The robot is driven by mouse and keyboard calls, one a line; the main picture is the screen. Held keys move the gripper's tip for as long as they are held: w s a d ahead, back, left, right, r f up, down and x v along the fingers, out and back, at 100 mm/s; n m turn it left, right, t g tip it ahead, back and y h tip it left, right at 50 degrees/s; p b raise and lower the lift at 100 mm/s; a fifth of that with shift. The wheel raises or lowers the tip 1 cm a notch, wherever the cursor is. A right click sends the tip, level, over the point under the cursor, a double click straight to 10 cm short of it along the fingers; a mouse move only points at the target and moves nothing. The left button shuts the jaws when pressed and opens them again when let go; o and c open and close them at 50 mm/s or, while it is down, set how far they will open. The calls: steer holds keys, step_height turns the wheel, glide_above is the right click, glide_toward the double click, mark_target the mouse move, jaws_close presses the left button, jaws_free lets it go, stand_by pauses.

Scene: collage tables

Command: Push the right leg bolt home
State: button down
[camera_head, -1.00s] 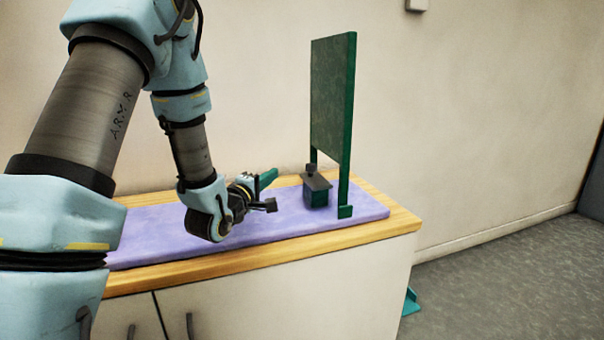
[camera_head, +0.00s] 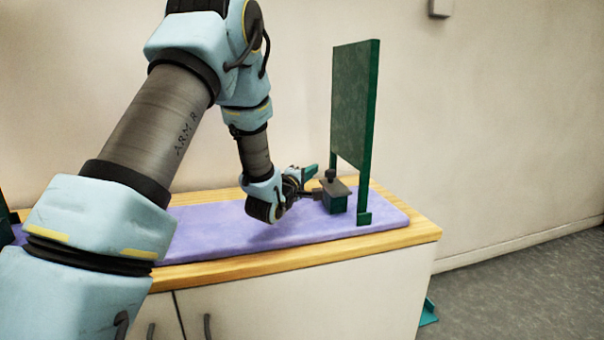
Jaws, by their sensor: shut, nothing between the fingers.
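A green upright panel (camera_head: 351,105) stands on legs on the purple mat; its right leg (camera_head: 364,192) ends in a small green foot (camera_head: 363,218).
The purple mat (camera_head: 212,228) covers most of the wood-edged cabinet top (camera_head: 415,232). A small green piece (camera_head: 310,172) shows just behind my gripper. Another green piece (camera_head: 429,312) lies on the floor at right. The wall is close behind.

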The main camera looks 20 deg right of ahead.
mark_target(328, 174)
steer(key=shift+s+d, duration=0.2)
steer(key=shift+s, duration=0.4)
steer(key=shift+s+d, duration=0.2)
steer(key=shift+s, duration=0.4)
steer(key=s, duration=0.3)
steer(key=s+b, duration=0.1)
steer(key=shift+s+a, duration=0.15)
steer(key=shift+a, duration=0.1)
